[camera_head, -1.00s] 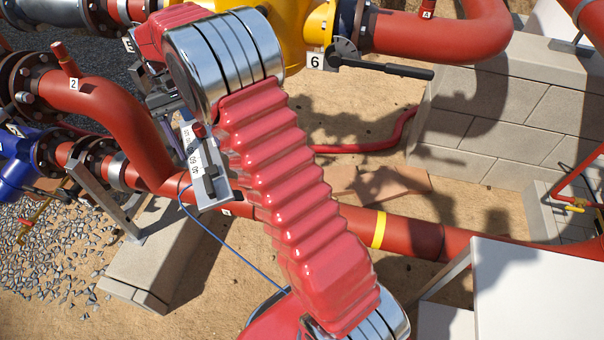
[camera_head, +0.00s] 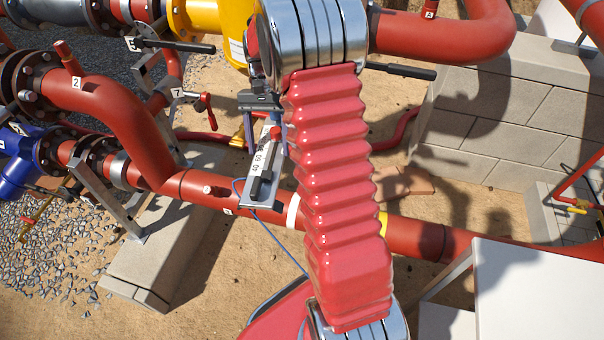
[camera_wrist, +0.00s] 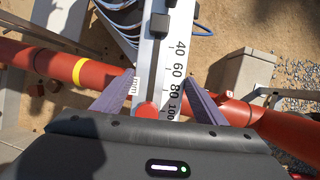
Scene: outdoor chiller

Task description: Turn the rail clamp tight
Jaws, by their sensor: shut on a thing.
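The rail clamp is a silver rail (camera_head: 253,188) with a white scale marked 40, 60 and higher, dark blocks and a red knob (camera_head: 276,133) at its upper end. In the wrist view the rail (camera_wrist: 148,62) runs up between my fingers, with the red knob (camera_wrist: 147,110) close to my palm. My gripper (camera_head: 275,140) is shut on the rail's knob end, and its two purple-grey fingers (camera_wrist: 160,84) flank the rail. The rail overlaps the red pipe (camera_head: 228,195) in view; I cannot tell whether they touch. My arm hides part of the pipe.
A thin blue cable (camera_head: 268,232) runs from the rail. A white band (camera_head: 293,210) and a yellow band (camera_wrist: 79,70) mark the pipe. A red valve handle (camera_head: 209,110) by tag 7 and a black lever (camera_head: 180,46) stand nearby. A block wall (camera_head: 500,110) is at right.

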